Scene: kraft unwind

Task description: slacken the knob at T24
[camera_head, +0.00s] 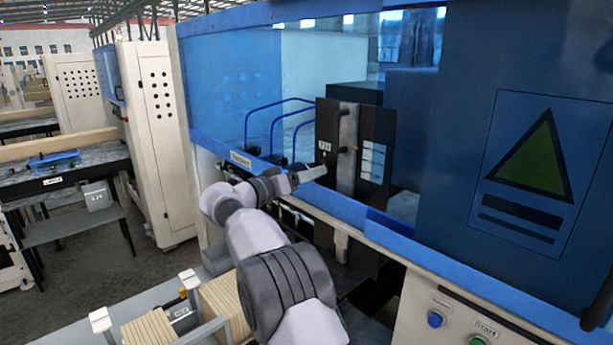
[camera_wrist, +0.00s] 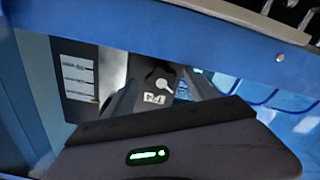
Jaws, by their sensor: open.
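My gripper (camera_head: 316,173) reaches through the opening in the blue machine, its tip close to the lower left of a black unit (camera_head: 382,128). In the wrist view my gripper (camera_wrist: 162,78) is open, with a finger on each side of a small pale round piece with a short stem (camera_wrist: 164,84). I cannot tell whether this piece is the knob or whether the fingers touch it. A small white label (camera_wrist: 154,98) shows beside it, too blurred to read. In the head view a white label (camera_head: 324,146) sits just above my gripper tip, also not clearly legible.
The blue frame's lower rail (camera_head: 345,208) runs below my gripper. A blue panel with a green triangle (camera_head: 541,160) is at right.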

